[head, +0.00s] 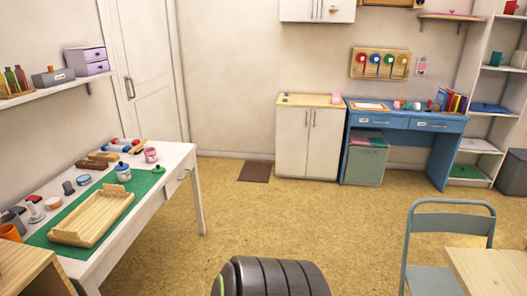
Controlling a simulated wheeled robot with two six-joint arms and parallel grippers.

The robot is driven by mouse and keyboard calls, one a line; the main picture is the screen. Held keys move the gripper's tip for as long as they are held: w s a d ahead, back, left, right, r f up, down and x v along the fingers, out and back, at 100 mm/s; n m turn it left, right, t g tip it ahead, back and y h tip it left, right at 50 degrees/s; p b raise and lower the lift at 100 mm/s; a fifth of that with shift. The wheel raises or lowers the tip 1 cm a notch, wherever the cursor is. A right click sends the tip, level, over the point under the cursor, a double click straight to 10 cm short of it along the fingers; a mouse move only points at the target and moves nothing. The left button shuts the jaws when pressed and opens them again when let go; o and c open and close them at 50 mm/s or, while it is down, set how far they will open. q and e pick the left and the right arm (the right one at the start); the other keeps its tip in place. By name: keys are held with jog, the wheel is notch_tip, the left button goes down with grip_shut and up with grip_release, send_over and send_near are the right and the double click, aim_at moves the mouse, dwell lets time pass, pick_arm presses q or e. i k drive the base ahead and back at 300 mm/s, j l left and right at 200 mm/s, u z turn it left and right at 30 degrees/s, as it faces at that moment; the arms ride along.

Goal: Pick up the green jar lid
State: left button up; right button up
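A small round green thing (158,170), which looks like the jar lid, lies near the right edge of the white table (188,160). It is next to a white jar with a blue top (123,171). It is small in view, so I cannot tell its exact shape. A pink mug (151,155) stands just behind it. Neither of my grippers is in the head view.
A wooden tray (93,214) lies on a green mat (62,238), with several small items along the table's left and back. A blue desk (404,120) stands at the far wall. A grey chair (449,220) is at the right. The middle floor is clear.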

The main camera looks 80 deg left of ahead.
aim_at(158, 170)
jog(key=u, duration=3.7)
